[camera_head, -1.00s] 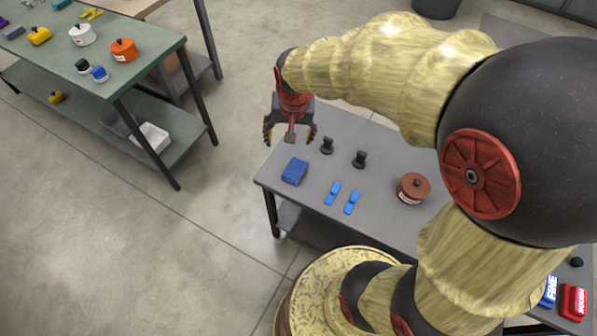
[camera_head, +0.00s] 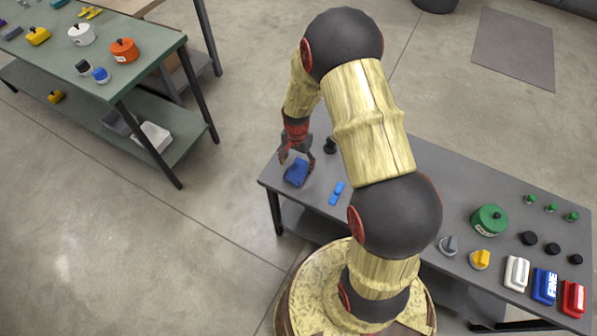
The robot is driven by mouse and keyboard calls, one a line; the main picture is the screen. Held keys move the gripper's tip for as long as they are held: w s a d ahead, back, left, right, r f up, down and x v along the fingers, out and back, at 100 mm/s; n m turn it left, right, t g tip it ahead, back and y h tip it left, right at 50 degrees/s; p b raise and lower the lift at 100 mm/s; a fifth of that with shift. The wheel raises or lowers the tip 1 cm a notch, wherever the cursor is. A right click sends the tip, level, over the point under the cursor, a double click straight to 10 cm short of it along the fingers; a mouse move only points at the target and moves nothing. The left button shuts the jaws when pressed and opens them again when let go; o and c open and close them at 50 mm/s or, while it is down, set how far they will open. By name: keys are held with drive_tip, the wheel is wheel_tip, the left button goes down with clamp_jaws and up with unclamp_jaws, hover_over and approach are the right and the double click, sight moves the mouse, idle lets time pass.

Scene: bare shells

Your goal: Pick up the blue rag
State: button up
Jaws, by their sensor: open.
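The blue rag (camera_head: 296,173) is a small folded block lying near the left end of the grey table (camera_head: 430,165). My gripper (camera_head: 294,160) is open and points down just above the rag and at its far edge, with its fingers apart. I cannot tell whether the fingers touch the rag. Most of the rag's top and near side show.
A blue clip-like piece (camera_head: 337,193) and a black knob (camera_head: 330,146) are close to the rag. My arm hides part of the table. Green, grey, yellow, white, blue and red items stand on its right. A green table (camera_head: 150,55) stands left across clear floor.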

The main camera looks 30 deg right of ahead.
sight(298, 169)
drive_tip(key=f, duration=0.1)
drive_tip(key=f+b, duration=0.1)
drive_tip(key=f, duration=0.3)
drive_tip(key=shift+d+b, duration=0.3)
drive_tip(key=shift+b, duration=0.1)
drive_tip(key=shift+r, duration=0.1)
drive_tip(key=shift+c, duration=0.3)
drive_tip(key=c, duration=1.1)
